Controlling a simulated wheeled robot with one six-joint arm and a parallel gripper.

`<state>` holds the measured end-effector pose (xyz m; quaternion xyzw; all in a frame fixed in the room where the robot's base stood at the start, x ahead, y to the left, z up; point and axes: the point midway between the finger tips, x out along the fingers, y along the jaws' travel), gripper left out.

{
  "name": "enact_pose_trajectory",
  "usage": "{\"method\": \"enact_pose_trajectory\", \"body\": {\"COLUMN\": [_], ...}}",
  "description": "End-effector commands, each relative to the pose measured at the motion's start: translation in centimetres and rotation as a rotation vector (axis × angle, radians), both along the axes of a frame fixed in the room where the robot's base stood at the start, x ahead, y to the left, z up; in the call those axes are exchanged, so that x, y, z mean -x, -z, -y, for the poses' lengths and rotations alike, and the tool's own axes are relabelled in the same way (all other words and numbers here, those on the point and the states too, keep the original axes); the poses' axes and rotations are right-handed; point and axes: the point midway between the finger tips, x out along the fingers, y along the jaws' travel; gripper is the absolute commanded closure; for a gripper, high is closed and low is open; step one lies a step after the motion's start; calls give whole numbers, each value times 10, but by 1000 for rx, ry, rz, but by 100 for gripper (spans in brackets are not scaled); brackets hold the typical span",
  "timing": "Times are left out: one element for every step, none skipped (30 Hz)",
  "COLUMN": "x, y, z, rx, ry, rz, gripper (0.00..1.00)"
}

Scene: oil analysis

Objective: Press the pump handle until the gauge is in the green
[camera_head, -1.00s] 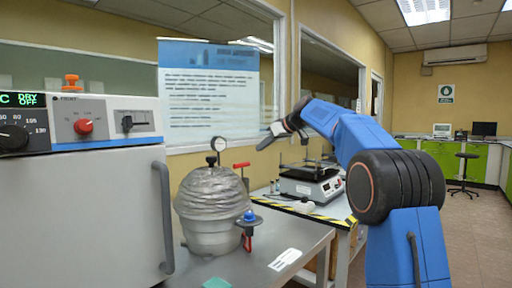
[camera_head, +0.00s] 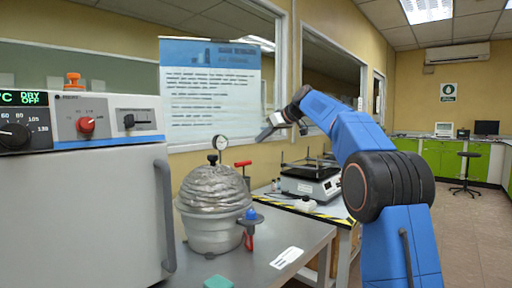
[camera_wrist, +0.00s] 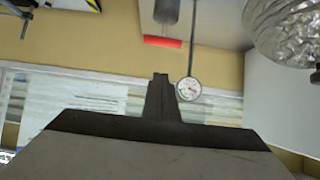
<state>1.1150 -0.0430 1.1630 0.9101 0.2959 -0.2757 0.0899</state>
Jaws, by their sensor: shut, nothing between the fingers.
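The red T-shaped pump handle (camera_head: 243,164) stands up behind the foil-covered pot (camera_head: 209,188). The handle also shows in the wrist view (camera_wrist: 163,41), on top of a grey cylinder. The round white gauge (camera_head: 220,143) stands on a thin stem just left of the handle. It also shows in the wrist view (camera_wrist: 189,90), but its needle and coloured zones are too small to read. My gripper (camera_head: 263,135) is shut and empty, in the air above and slightly right of the handle, apart from it. In the wrist view its closed fingertips (camera_wrist: 160,78) show near the gauge.
A grey oven-like unit (camera_head: 85,215) with knobs stands at the left. A blue-and-red clamp (camera_head: 249,225) sits at the pot's right side. A white device (camera_head: 311,184) stands on the table behind. The grey bench (camera_head: 280,235) right of the pot is mostly clear.

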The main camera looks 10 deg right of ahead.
Motion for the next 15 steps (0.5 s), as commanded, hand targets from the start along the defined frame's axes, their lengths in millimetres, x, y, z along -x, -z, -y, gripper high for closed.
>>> {"method": "enact_pose_trajectory", "body": {"x": [-5,-7,-12,-15,-19,-24,-27,-30,-35,-39,-42,-46,-49,-52,-56], "y": [4,7,11,14,17,21,23,26,30,33,36,39,41,44,47], "z": [-4,-6,-9,-11,-14,-18,-21,-23,-26,-28,-31,-34,-37,-39,-42], "rx": [0,0,0,0,0,0,-1,0,-1,-1,-1,0,0,-1,-1], "ry": [-1,-2,-2,-2,-2,-2,-2,-2,-2,-2,-2,-2,-2,-2,-2], "rz": [-1,-1,-2,-3,-3,-3,-2,-3,-3,-3,-3,-1,-1,-2,-2], "gripper": [100,100,100,100,100,100,100,100,100,100,100,100,100,100,100]}}
